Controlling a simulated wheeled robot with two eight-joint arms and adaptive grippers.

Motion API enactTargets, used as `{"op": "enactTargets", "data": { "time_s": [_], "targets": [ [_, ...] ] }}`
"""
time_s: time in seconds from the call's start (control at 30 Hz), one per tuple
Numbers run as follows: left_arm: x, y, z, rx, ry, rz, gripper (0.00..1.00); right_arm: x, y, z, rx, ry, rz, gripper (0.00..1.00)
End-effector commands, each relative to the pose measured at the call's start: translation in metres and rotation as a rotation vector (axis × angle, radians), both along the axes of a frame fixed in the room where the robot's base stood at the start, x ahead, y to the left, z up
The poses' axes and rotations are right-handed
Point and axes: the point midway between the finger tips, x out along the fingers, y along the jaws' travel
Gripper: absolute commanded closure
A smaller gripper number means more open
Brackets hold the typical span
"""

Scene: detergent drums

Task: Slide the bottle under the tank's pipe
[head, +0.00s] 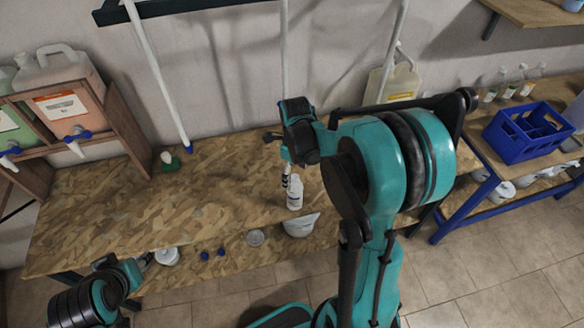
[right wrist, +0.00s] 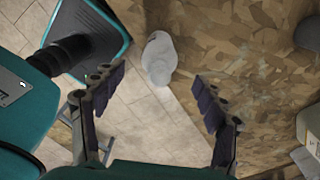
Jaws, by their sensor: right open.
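A small white bottle (head: 294,194) with a dark part near its neck stands upright near the front edge of the wood-chip bench. My right gripper (head: 288,158) is just above and behind it, open. In the right wrist view its fingers (right wrist: 160,98) are spread, with a pale rounded object (right wrist: 160,58) beyond them; I cannot tell if this is the bottle. A pink-orange tank (head: 62,90) sits in a wooden rack at the left, with a white pipe and blue tap (head: 77,137) at its front. My left gripper (head: 138,264) is low at the left; its fingers are unclear.
A green tank (head: 15,125) stands beside the pink one. A small green-capped item (head: 168,161) sits right of the wooden rack (head: 128,130). The bench top (head: 225,185) is mostly clear between rack and bottle. A white scoop (head: 300,226) lies lower, and a blue crate (head: 528,130) stands right.

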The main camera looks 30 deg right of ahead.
Motion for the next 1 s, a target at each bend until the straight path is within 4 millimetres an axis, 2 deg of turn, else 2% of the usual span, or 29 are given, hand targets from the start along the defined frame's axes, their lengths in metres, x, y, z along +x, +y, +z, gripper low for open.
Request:
{"op": "enactTargets", "data": {
  "time_s": [0.27,0.7,1.0],
  "targets": [
    [0.0,0.0,-0.002,0.0,0.0,0.0,0.6,0.0,0.0,-0.006,0.0,-0.001,0.003,0.28],
    [0.0,0.0,-0.022,0.0,0.0,0.0,0.6,0.0,0.0,-0.067,0.0,-0.001,0.004,0.28],
    [0.0,0.0,-0.024,0.0,0.0,0.0,0.6,0.0,0.0,-0.078,0.0,-0.001,0.004,0.28]
  ]
}}
